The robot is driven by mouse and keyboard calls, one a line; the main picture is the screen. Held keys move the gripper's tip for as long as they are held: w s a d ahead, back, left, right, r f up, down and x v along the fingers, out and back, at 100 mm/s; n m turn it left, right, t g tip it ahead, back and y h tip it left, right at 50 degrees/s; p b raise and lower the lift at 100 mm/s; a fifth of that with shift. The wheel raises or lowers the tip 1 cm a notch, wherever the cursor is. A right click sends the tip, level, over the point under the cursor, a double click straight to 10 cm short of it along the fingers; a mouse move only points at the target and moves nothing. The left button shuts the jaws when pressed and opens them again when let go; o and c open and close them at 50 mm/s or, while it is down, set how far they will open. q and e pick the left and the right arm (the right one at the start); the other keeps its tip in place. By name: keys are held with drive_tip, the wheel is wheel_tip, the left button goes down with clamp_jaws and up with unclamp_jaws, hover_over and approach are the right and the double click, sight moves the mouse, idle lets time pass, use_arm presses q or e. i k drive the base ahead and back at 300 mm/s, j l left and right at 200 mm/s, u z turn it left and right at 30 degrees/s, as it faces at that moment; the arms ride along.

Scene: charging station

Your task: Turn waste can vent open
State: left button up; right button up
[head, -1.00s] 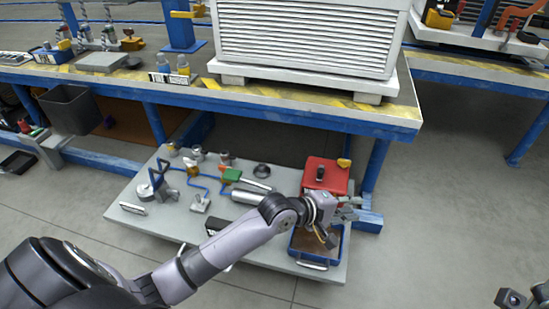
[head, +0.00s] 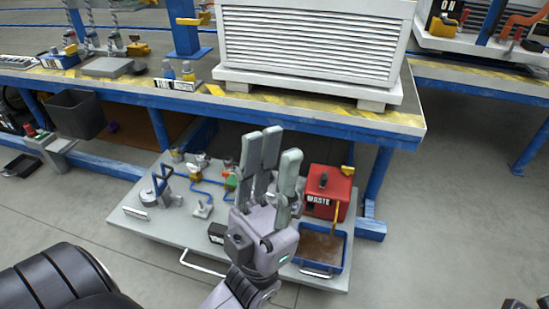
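The red waste can (head: 322,207), labelled WASTE, stands upright on the low grey board under the workbench. A dark knob (head: 323,179) sits on its red top, and a small yellow part (head: 347,170) shows at its back right edge. I cannot tell which of these is the vent. My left gripper (head: 276,147) is left of the can in the picture, fingers pointing up, spread and empty. It does not appear to touch the can. Its fingers hide part of the board. Only a sliver of my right gripper (head: 515,303) shows at the bottom right corner.
A blue tray (head: 345,257) with a brown bottom is in front of the can. Blue tubing and small fittings (head: 202,208) lie left of my gripper. The workbench edge (head: 300,112) overhangs behind, with a blue leg (head: 380,172) right of the can. Floor at right is clear.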

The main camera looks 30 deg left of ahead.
sight(347, 170)
drive_tip(key=u, duration=1.75)
drive_tip(key=l+z, duration=0.15)
drive_tip(key=z, duration=0.25)
drive_tip(key=l+z, duration=0.1)
drive_tip(key=z, duration=0.3)
drive_tip(key=i+z, duration=0.1)
drive_tip(key=z, duration=0.3)
drive_tip(key=i+l+z, duration=0.5)
drive_tip(key=i+l, duration=0.1)
drive_tip(key=i, duration=0.05)
